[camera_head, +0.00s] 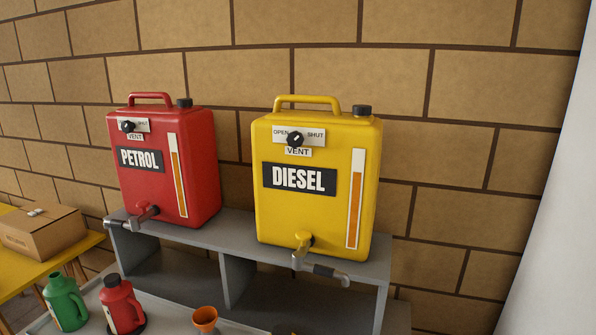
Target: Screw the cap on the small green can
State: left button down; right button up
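The small green can (65,304) stands upright at the bottom left, on a pale grey surface, with its handle on its right side. No loose cap can be made out. Neither of my grippers is in view.
A small red can (121,307) stands right of the green one, and an orange funnel (205,317) further right. Behind, a grey shelf (230,228) bears a red PETROL tank (160,190) and a yellow DIESEL tank (300,218) with projecting taps. A cardboard box (42,232) sits on a yellow table.

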aim_at(65, 300)
jog(key=u, duration=1.45)
